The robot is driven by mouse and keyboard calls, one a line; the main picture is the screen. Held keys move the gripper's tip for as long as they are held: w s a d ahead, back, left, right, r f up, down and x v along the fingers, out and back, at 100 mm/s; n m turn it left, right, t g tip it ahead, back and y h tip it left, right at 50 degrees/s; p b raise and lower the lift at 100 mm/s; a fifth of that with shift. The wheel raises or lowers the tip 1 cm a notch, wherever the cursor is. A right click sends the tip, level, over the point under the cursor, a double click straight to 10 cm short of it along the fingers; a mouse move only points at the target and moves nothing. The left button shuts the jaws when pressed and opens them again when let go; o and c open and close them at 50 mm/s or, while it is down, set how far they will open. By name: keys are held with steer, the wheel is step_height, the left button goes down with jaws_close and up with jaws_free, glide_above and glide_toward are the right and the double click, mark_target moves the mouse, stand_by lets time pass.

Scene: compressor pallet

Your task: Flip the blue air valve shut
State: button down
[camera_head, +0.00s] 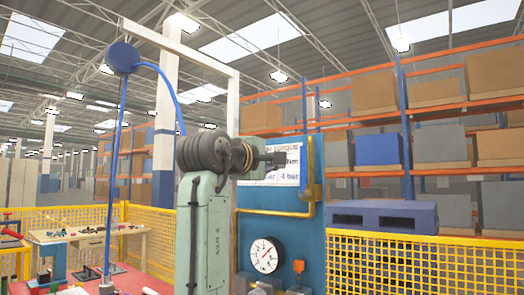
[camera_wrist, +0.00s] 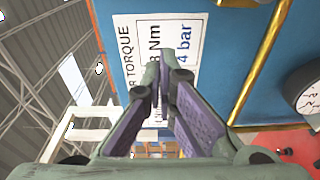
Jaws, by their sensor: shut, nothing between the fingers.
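The blue air valve handle (camera_head: 307,170) hangs upright beside the yellow pipe (camera_head: 318,180) at the right edge of the blue panel (camera_head: 290,230). My gripper (camera_head: 283,158) is in front of the white sign, just left of the handle in the head view. It appears apart from the handle, but the depth gap is hard to judge. In the wrist view my gripper (camera_wrist: 160,78) has its fingertips together with nothing between them, in front of the sign (camera_wrist: 175,40). I cannot make out the valve handle clearly in the wrist view.
A round gauge (camera_head: 266,254) and a small orange knob (camera_head: 298,266) sit low on the panel. A workbench (camera_head: 85,238) stands at the left.

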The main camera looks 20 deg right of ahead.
steer(key=shift+s+d+f, duration=0.1)
steer(key=shift+s+d, duration=0.4)
steer(key=shift+s, duration=0.35)
steer(key=shift+s+d, duration=0.5)
steer(key=shift+s, duration=0.35)
steer(key=shift+s, duration=0.15)
